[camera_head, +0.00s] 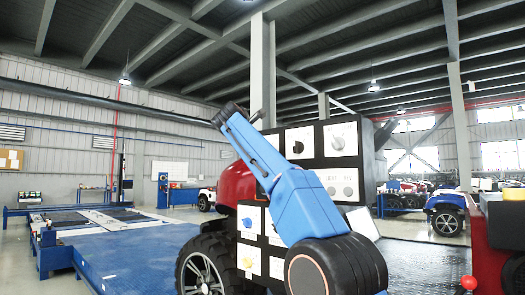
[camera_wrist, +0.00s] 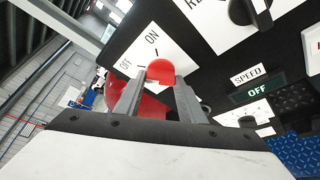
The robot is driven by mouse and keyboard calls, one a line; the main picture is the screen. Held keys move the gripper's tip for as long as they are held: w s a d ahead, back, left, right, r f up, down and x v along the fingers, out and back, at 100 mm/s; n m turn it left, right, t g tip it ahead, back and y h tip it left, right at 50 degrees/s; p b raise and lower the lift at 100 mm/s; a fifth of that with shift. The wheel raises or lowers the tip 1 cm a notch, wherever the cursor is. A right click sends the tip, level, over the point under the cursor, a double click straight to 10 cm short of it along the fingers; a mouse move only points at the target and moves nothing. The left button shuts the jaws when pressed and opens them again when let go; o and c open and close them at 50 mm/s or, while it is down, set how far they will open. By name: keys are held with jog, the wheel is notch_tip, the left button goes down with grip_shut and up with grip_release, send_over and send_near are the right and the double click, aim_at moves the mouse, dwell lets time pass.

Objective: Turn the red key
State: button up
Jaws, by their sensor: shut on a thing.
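The red key (camera_wrist: 160,70) sits in front of a white plate (camera_wrist: 140,48) marked OFF and ON on a black panel, in the wrist view. My gripper (camera_wrist: 158,84) has its two grey fingers on either side of the key and is shut on it. The key's lower part is partly hidden between the fingers, and its exact angle is hard to tell. In the head view my blue arm reaches up toward the control panel (camera_head: 325,160), and the key and the fingers cannot be made out.
A black knob (camera_wrist: 250,12) on a white plate is at the upper right of the wrist view, above a SPEED label (camera_wrist: 250,75) and an OFF display (camera_wrist: 258,91). In the head view a red vehicle (camera_head: 237,184) stands behind my arm. A blue platform (camera_head: 130,250) lies at left.

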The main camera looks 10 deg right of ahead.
jog(key=o, duration=1)
jog(key=shift+f, duration=0.1)
jog(key=shift+o, duration=0.2)
jog(key=v, duration=1.7)
jog(key=shift+a, duration=0.2)
jog(key=shift+s, duration=0.1)
jog(key=s+d+f+m+g+y, duration=0.1)
jog(key=s+d+f+m+y, duration=0.1)
jog(key=s+d+f, duration=0.5)
jog(key=s+d+f+m+g+y, duration=0.1)
jog(key=s+d+f+m+g, duration=0.15)
jog(key=f, duration=0.95)
jog(key=s+d+f+m+g+y, duration=0.1)
jog(key=s+d+f+m+y, duration=0.1)
jog(key=s+d+f, duration=0.55)
jog(key=s+f+m+g+y, duration=0.1)
jog(key=s+f+m, duration=0.2)
jog(key=s+f, duration=0.5)
jog(key=s+f+m+g+y, duration=0.1)
jog(key=s+f+m, duration=0.3)
jog(key=s+f, duration=0.5)
jog(key=s+f+m+g+y, duration=0.1)
jog(key=s+f+m, duration=0.3)
jog(key=f, duration=1.8)
jog(key=s, duration=0.4)
jog(key=shift+s+a+y, duration=0.25)
jog(key=shift+y, duration=0.15)
